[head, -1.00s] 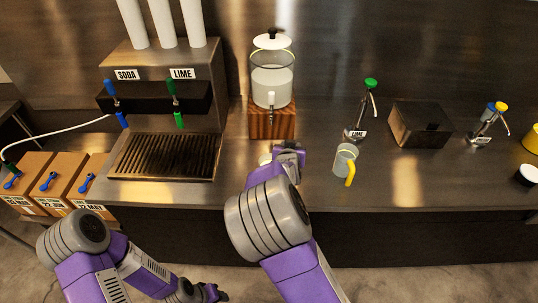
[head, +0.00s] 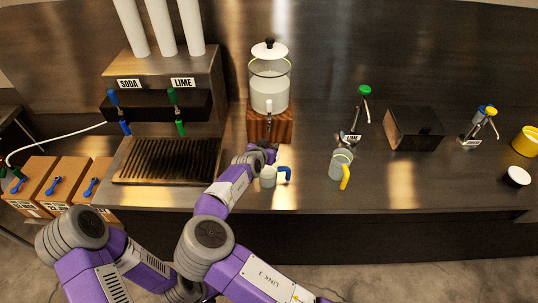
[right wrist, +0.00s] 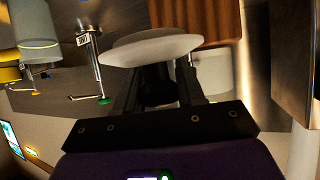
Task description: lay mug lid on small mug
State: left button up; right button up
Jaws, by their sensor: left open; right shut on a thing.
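The small mug (head: 268,179), pale with a blue handle, stands upright on the counter in front of the drink dispenser. My right gripper (head: 266,153) is just behind it in the head view, near the dispenser's wooden base. In the right wrist view, the right gripper (right wrist: 158,88) is shut on the dark knob of the white mug lid (right wrist: 152,50). I cannot make out the lid in the head view. The mug's top shows no lid on it. My left arm is at the lower left; its gripper is hidden or out of frame.
A grey mug with a yellow handle (head: 341,164) stands to the right of the small mug. The dispenser's wooden base (head: 270,122) is close behind my right gripper. A lime pump (head: 352,137) and dark box (head: 414,128) stand farther right.

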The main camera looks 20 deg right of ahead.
jog(key=shift+f, duration=2)
jog(key=shift+f+b, duration=0.55)
jog(key=o, duration=1)
jog(key=shift+o, duration=0.2)
jog(key=shift+r, duration=0.15)
